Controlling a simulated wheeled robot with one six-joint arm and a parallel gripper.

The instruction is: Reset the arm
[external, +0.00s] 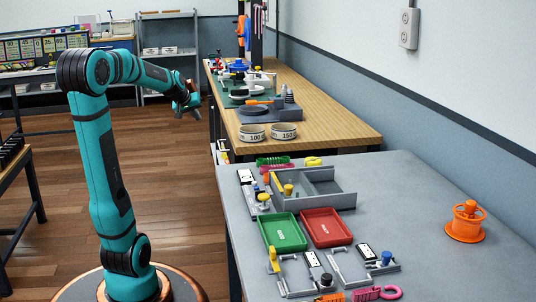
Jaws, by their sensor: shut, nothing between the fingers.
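My arm stands at the left in the external view, rising from its round base and bent over at the top. My gripper (187,106) hangs at the end of the arm, tilted downward, above the open floor and left of the wooden bench. It is shut and empty. It touches nothing that I can see. The fingertips are small in this view.
A grey table (430,250) holds a green tray (283,232), a red tray (326,228), a grey box (335,200) and an orange spool (466,222). A wooden bench (340,118) with bowls stands behind it. A dark-legged table (30,165) is at the left edge. The wooden floor between is clear.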

